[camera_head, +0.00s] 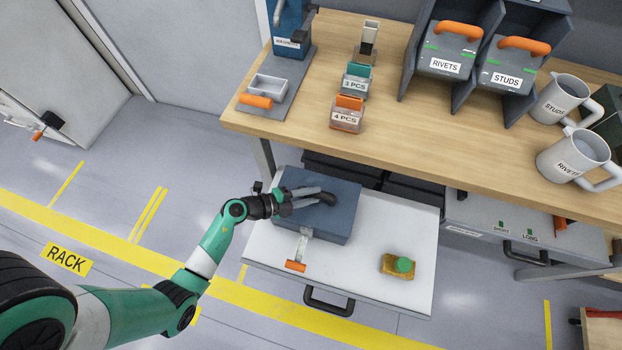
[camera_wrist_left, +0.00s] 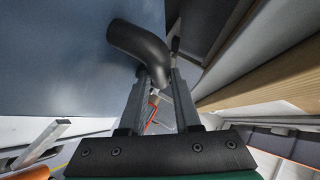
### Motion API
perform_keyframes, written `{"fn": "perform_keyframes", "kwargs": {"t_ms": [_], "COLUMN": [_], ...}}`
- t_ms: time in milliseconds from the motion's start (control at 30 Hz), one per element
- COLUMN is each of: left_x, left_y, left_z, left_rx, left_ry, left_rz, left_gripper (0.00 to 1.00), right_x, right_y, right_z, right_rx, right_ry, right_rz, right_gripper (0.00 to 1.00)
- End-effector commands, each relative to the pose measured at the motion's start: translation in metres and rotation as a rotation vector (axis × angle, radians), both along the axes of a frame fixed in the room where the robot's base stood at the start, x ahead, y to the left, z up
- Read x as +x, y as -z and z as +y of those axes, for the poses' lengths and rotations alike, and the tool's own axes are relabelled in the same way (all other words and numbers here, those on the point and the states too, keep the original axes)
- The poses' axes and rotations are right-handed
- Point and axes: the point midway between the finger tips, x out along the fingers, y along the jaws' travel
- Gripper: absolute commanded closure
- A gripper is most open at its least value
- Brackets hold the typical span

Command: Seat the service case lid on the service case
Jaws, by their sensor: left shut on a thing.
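The service case lid (camera_head: 337,222) is a blue-grey slab with a dark curved handle (camera_head: 326,198) on top. It is over the white pull-out drawer below the bench. My left gripper (camera_head: 312,197) is shut on the handle from the left. In the left wrist view the fingers (camera_wrist_left: 160,92) close around the end of the black handle (camera_wrist_left: 140,48), and the blue lid surface (camera_wrist_left: 60,55) fills the upper left. The service case itself I cannot make out separately under the lid, so I cannot tell whether the two touch. My right gripper is not in view.
The open drawer (camera_head: 375,285) holds a metal piece with an orange grip (camera_head: 297,264) and a yellow sponge with a green top (camera_head: 399,264). The wooden bench (camera_head: 300,125) overhangs behind, carrying labelled bins, small part holders and mugs (camera_head: 573,158).

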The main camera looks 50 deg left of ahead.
Motion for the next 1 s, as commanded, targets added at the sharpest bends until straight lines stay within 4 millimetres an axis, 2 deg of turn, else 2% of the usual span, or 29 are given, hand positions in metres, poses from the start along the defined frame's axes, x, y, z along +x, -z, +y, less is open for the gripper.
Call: {"fn": "perform_keyframes", "kwargs": {"t_ms": [167,200,367,400,833,1000], "left_x": [0.0,0.0,0.0,0.0,-0.002,-0.022], "left_y": [0.0,0.0,0.0,0.0,-0.001,-0.014], "left_z": [0.0,0.0,0.0,0.0,0.001,0.007], "left_rx": [0.0,0.0,0.0,0.0,0.0,-0.003], "left_ry": [0.0,0.0,0.0,0.0,-0.001,-0.005], "left_rz": [-0.001,-0.001,-0.001,-0.001,0.001,0.002], "left_gripper": [1.0,0.65,0.36,0.34,0.34,0.34], "right_x": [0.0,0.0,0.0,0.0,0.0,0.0], "right_y": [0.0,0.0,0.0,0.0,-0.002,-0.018], "right_z": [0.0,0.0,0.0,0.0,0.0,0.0], "right_rx": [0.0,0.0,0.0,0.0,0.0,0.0], "right_ry": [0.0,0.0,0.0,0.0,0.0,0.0], "right_rz": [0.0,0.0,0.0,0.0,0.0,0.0], "right_gripper": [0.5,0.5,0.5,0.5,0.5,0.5]}}
